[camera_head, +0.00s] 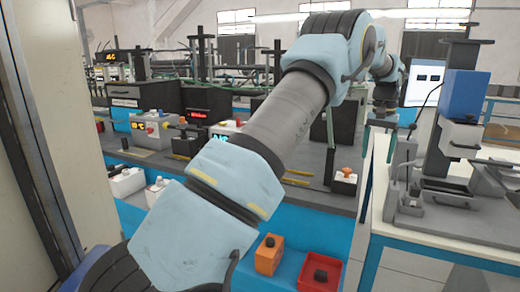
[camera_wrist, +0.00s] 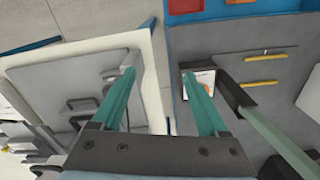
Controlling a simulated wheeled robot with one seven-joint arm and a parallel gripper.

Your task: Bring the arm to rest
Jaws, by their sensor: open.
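My arm (camera_head: 290,108) stretches from the lower left to the upper right across the head view, raised above the benches. Its far end is small and partly lost against the clutter there. In the wrist view my gripper (camera_wrist: 158,88) has two green fingers spread wide apart. Nothing is held between them. The gap between the fingers looks down on the strip between a white-edged table on the left and a grey bench on the right. The left finger appears over the table and the right one over the bench edge, but the height above them is unclear.
The side table (camera_head: 462,228) at right carries a grey stand with a blue block (camera_head: 465,94). The bench at left holds several boxes and devices. An orange box (camera_head: 269,254) and a red bin (camera_head: 320,272) sit low in front. A cabinet (camera_head: 30,160) closes the left side.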

